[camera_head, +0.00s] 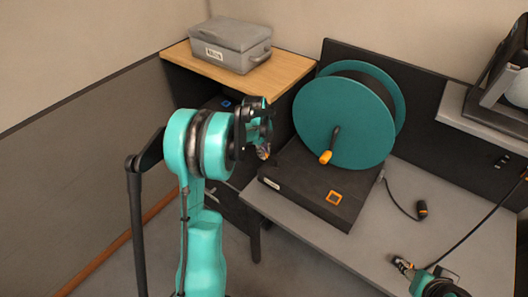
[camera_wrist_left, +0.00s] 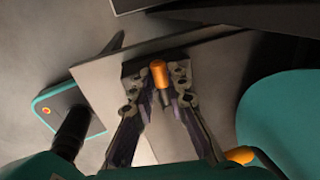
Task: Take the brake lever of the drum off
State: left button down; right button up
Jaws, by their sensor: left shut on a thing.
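The teal drum (camera_head: 345,120) stands on a dark base (camera_head: 310,185), with an orange-gripped crank (camera_head: 326,156) on its face. My left gripper (camera_head: 263,150) is left of the drum, near the left edge of the base. In the left wrist view its fingers (camera_wrist_left: 160,100) are shut on the brake lever (camera_wrist_left: 159,73), whose orange knob shows between them. The drum (camera_wrist_left: 285,120) and crank grip (camera_wrist_left: 240,154) are to the right there. The lever's lower end is hidden. My right gripper (camera_head: 404,265) is low at the right; its jaw opening is unclear.
A grey lidded box (camera_head: 230,45) stands on a wooden top (camera_head: 285,72) at the back left. A cable runs from the base to a black plug (camera_head: 421,209) on the grey desk (camera_head: 450,220). A raised shelf (camera_head: 485,130) holds equipment at the right.

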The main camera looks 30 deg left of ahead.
pick_arm(q)
jog(key=c, duration=1.5)
grip_release()
jog(key=shift+r, duration=0.1)
jog(key=r, duration=0.4)
jog(key=s+r, duration=0.1)
jog(key=r, duration=0.2)
jog(key=s+r, duration=0.1)
jog(key=r, duration=0.3)
jog(key=shift+s+a+r, duration=0.1)
jog(key=shift+s+r, duration=0.05)
jog(key=shift+r, duration=0.15)
jog(key=s+d+r+n+t, duration=0.3)
jog(key=s+d+r+n, duration=0.1)
jog(key=s+d+n, duration=0.95)
jog(key=s+d+f+n, duration=0.1)
jog(key=s+d, duration=0.1)
jog(key=s+d+f+n+t, duration=0.1)
jog(key=s+d+n, duration=0.1)
jog(key=s, duration=0.1)
jog(key=s+d+f+n+t, duration=0.1)
jog(key=s+d+n, duration=0.1)
jog(key=d, duration=0.1)
jog(key=shift+s+f+n, duration=0.25)
jog(key=shift+s, duration=0.05)
